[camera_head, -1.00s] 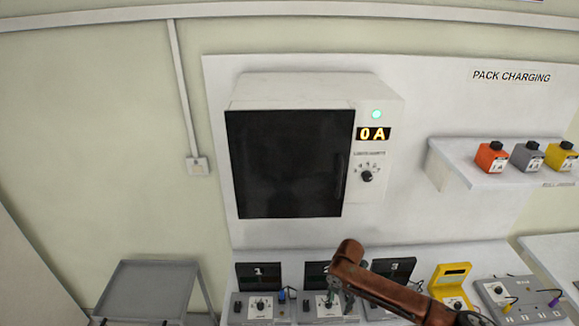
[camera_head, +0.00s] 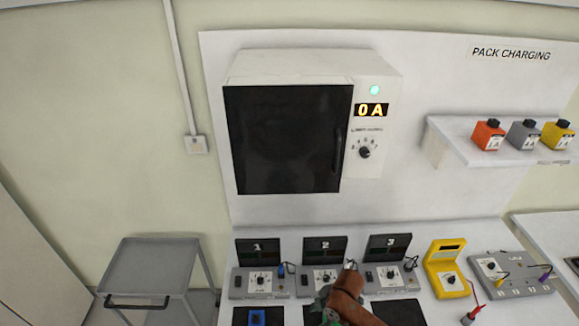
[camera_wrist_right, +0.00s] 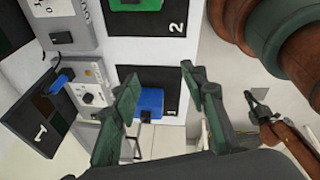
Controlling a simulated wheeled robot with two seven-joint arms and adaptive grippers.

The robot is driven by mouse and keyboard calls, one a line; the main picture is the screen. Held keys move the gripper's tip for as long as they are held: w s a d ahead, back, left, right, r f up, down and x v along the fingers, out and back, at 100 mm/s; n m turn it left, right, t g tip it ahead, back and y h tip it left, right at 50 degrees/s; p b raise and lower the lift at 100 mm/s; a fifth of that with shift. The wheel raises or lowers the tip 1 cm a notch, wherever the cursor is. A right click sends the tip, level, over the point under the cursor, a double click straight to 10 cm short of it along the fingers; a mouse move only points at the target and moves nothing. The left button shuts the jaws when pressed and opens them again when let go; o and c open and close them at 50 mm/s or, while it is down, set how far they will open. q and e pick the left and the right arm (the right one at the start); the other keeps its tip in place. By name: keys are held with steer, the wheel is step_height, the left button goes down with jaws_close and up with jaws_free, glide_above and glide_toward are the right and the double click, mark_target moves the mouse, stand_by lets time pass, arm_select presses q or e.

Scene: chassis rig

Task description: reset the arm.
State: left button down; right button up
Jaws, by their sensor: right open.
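My right arm and gripper (camera_head: 325,307) show at the bottom middle of the head view, in front of charger station 2 (camera_head: 323,279). In the right wrist view this gripper (camera_wrist_right: 158,75) has its green fingers spread wide with nothing held. A blue block (camera_wrist_right: 148,102) on the dark pad marked 1 shows beyond the gap between the fingers; it is also at the lower left of the bench in the head view (camera_head: 257,317). What seems to be my left gripper (camera_wrist_right: 257,103) is small at the right of the wrist view, its fingers unclear.
Stations 1 (camera_head: 259,281) and 3 (camera_head: 391,274) flank station 2. A yellow meter (camera_head: 447,268) and a grey lead box (camera_head: 513,275) stand to the right. A white cabinet with a dark door (camera_head: 283,140) is above. A grey cart (camera_head: 150,272) stands left.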

steer(key=s+d+m+t+h, duration=0.3)
steer(key=s+d+m+h, duration=0.1)
steer(key=s+d+m, duration=1.9)
steer(key=s+f+n+g+b, duration=0.25)
steer(key=f+b, duration=1.05)
steer(key=f, duration=3.1)
steer(key=s+f+b, duration=0.4)
steer(key=s+f, duration=0.6)
steer(key=f, duration=0.3)
steer(key=s+d+f+b, duration=0.1)
steer(key=s+f+b, duration=0.4)
steer(key=s+f, duration=0.4)
step_height(320, 180, down, 4)
steer(key=shift+s+f+y+b, duration=0.1)
steer(key=shift+s+y+b, duration=0.2)
steer(key=shift+s+y, duration=0.1)
steer(key=shift+s+n+g, duration=0.15)
steer(key=shift+n+g, duration=0.1)
steer(key=shift+c, duration=0.4)
